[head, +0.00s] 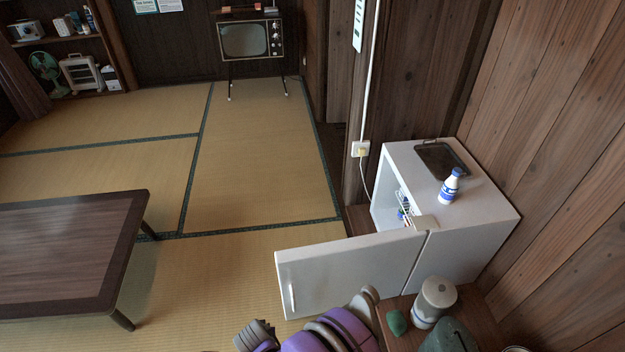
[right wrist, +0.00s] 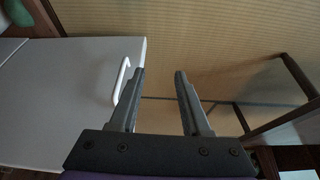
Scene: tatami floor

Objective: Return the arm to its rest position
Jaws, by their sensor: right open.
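My right arm shows as purple and grey links at the bottom of the head view, with its gripper (head: 258,335) low, in front of the open fridge door (head: 345,270). In the right wrist view the right gripper (right wrist: 160,74) has its two dark fingers apart with nothing between them. The white door handle (right wrist: 121,80) is just left of the left finger, outside the jaws; it also shows in the head view (head: 292,297). I cannot tell whether finger and handle touch. My left gripper is not in view.
The white fridge (head: 465,245) carries a dark tray (head: 440,157) and a blue-and-white bottle (head: 451,186). A wooden stand beside it holds a canister (head: 433,302) and green objects. A low table (head: 70,240) stands left. A TV (head: 248,40) is far back; tatami between is clear.

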